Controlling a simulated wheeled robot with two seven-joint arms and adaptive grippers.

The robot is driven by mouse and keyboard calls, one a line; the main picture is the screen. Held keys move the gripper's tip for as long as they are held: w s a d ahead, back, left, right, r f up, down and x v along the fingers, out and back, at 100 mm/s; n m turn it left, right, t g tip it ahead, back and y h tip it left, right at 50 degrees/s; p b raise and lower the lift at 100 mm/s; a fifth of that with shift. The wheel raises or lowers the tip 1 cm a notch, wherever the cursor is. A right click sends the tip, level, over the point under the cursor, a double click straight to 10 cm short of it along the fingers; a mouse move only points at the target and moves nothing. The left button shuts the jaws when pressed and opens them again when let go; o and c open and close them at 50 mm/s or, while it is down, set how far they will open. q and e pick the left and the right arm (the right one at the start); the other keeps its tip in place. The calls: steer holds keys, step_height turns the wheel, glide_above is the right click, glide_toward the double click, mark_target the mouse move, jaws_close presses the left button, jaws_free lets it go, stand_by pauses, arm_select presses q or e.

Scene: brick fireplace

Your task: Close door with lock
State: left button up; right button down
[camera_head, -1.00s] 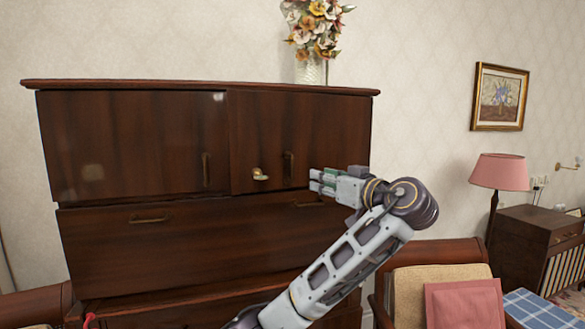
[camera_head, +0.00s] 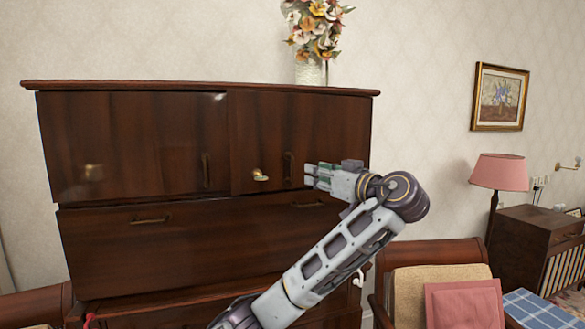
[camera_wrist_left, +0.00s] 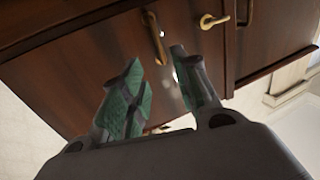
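The dark wooden cabinet (camera_head: 120,235) has two upper doors. The right door (camera_head: 262,125) looks flush with the left door (camera_head: 130,140). It carries a brass lock (camera_head: 261,175) near the seam and a vertical brass handle (camera_head: 289,166). My left gripper (camera_head: 308,175) is just right of this handle, its fingertips pointing left. In the left wrist view, which looks upside down, its green-padded fingers (camera_wrist_left: 153,78) are apart with nothing between them. The handle (camera_wrist_left: 154,38) and lock (camera_wrist_left: 213,21) show beyond the fingertips. My right gripper is out of view.
A vase of flowers (camera_head: 312,40) stands on the cabinet top. A chair with a pink cushion (camera_head: 463,304) is at the lower right. A pink lamp (camera_head: 497,170) and a small cabinet (camera_head: 535,235) stand farther right.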

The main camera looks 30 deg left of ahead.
mark_target(293, 167)
arm_select(q)
steer(key=p+x, duration=0.1)
steer(key=x, duration=0.4)
steer(key=shift+w+a, duration=0.1)
steer(key=shift+a, duration=0.25)
steer(key=p+x, duration=0.1)
steer(key=x, duration=0.4)
steer(key=shift+w+a, duration=0.15)
steer(key=shift+a, duration=0.25)
steer(key=shift+w+a, duration=0.1)
steer(key=shift+a, duration=0.1)
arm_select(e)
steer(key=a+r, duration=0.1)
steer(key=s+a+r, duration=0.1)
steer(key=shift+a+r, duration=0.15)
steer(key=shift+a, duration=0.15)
arm_select(q)
jaws_close()
